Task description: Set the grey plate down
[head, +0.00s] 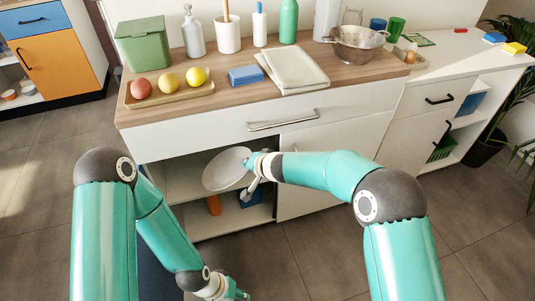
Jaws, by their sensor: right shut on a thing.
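The grey plate (224,170) is pale and round. It is tilted, in front of the open cabinet compartment below the counter. My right gripper (250,168) is shut on the plate's right edge. From this view I cannot tell whether any part of the plate touches a shelf. My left gripper (235,293) hangs low at the bottom edge of the picture, away from the plate. It is partly cut off, and its opening is unclear.
The wooden counter (220,98) above holds a fruit tray (172,97), a blue sponge (245,75), a folded cloth (293,69) and a colander (357,45). A drawer handle (283,120) sticks out.

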